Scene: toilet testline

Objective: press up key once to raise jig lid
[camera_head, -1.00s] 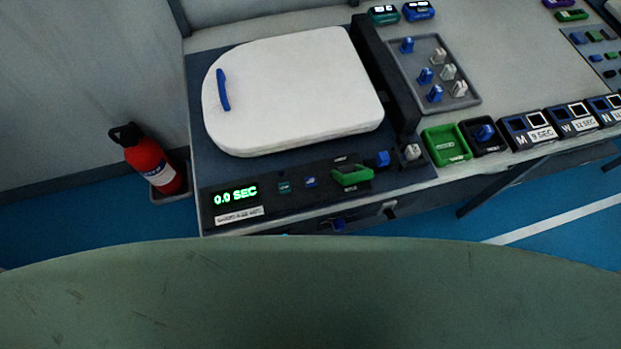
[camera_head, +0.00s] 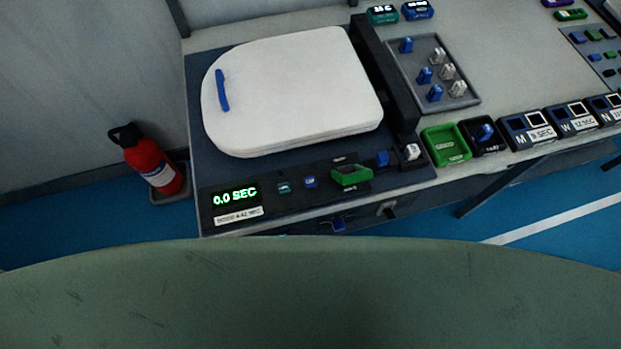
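The jig lid (camera_head: 295,90) is a white toilet-seat-shaped cover with a blue handle (camera_head: 222,90) on its left. It lies flat, closed, on the dark jig base (camera_head: 205,170). The front panel has a display (camera_head: 235,197) reading 0.0 SEC in green. Right of the display are two small keys, a teal one (camera_head: 284,188) and a blue one (camera_head: 310,182); their labels are too small to read. A green tray-like part (camera_head: 351,176) sits further right on the panel. Neither of my grippers is in view.
A red fire extinguisher (camera_head: 153,163) stands on the floor at left. Right of the jig are a grey tray (camera_head: 432,52) with several blue and clear pieces, a green bin (camera_head: 446,145), a black bin (camera_head: 484,138) and labelled timer boxes (camera_head: 528,130). A green rounded surface fills the bottom.

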